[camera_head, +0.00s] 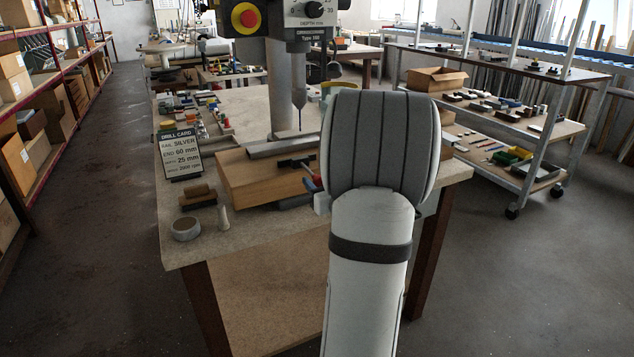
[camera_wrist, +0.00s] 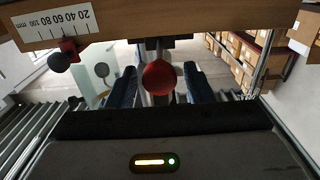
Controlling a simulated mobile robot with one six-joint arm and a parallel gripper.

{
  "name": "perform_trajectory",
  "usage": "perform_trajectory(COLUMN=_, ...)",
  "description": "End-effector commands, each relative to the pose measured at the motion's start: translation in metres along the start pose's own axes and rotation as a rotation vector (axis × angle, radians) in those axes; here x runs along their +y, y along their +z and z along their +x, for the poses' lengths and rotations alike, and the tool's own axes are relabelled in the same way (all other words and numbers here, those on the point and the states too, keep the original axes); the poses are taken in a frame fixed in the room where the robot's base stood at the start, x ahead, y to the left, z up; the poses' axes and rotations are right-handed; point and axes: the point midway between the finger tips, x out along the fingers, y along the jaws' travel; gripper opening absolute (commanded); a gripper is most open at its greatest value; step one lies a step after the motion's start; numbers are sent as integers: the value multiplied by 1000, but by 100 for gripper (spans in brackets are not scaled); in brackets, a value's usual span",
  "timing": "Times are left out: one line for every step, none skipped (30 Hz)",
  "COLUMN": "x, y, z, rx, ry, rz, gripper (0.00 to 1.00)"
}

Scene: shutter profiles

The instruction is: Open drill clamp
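The drill clamp shows in the head view as a black bar (camera_head: 296,162) at the front of a wooden block (camera_head: 262,178), under the drill. A silver rail (camera_head: 280,147) lies on top of the block. In the wrist view, a round red knob (camera_wrist: 159,77) on a dark stem sits below the wooden edge (camera_wrist: 180,18). My gripper (camera_wrist: 161,88) is open, with one blue-padded finger on each side of the knob and visible gaps between. In the head view my arm hides most of the gripper and part of the clamp.
The drill press (camera_head: 300,80) stands over the block. In the wrist view, a smaller dark red knob (camera_wrist: 68,46) sits by a printed scale (camera_wrist: 55,22).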

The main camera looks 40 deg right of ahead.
Motion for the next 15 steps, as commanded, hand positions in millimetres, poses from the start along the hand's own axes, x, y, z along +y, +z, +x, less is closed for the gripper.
perform_trajectory(x=0, y=0, z=0, rx=0, ry=0, rz=0, gripper=50)
perform_trajectory(x=0, y=0, z=0, rx=0, ry=0, rz=0, gripper=50)
perform_trajectory(x=0, y=0, z=0, rx=1, ry=0, rz=0, gripper=50)
perform_trajectory(x=0, y=0, z=0, rx=1, ry=0, rz=0, gripper=50)
perform_trajectory(x=0, y=0, z=0, rx=1, ry=0, rz=0, gripper=50)
perform_trajectory(x=0, y=0, z=0, rx=1, ry=0, rz=0, gripper=50)
perform_trajectory(x=0, y=0, z=0, rx=1, ry=0, rz=0, gripper=50)
perform_trajectory(x=0, y=0, z=-1, rx=1, ry=0, rz=0, gripper=50)
perform_trajectory(x=0, y=-1, z=-3, rx=1, ry=1, rz=-1, gripper=50)
perform_trajectory(x=1, y=-1, z=-6, rx=2, ry=1, rz=-1, gripper=50)
perform_trajectory(x=1, y=-1, z=-9, rx=2, ry=1, rz=-1, gripper=50)
perform_trajectory(x=1, y=0, z=-14, rx=2, ry=1, rz=-1, gripper=50)
perform_trajectory(x=1, y=0, z=-19, rx=2, ry=2, rz=0, gripper=50)
perform_trajectory(x=1, y=-1, z=-25, rx=2, ry=3, rz=-1, gripper=50)
perform_trajectory(x=1, y=0, z=-32, rx=1, ry=3, rz=0, gripper=50)
